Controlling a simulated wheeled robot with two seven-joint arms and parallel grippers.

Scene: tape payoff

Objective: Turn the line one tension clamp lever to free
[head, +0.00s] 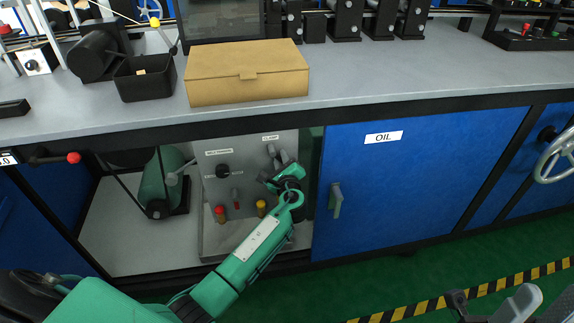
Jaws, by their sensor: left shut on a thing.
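A grey control panel (222,157) stands in the open bay under the bench. A label marked CLAMP (270,138) is near its top right. Just below the label is a small grey clamp lever (271,151). My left gripper (281,165) is at the panel's upper right, shut on the clamp lever, and its wrist hides much of the panel behind it. The lever's exact angle and any line marking are too small to read. My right gripper (491,302) shows partly at the bottom right, its grey fingers apart, away from the panel.
The panel also has a black knob (223,171), a red knob (220,211) and a yellow knob (261,206). A blue OIL door (420,185) closes the bay's right side. A cardboard box (247,76) and black bin (146,80) sit on the bench above.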

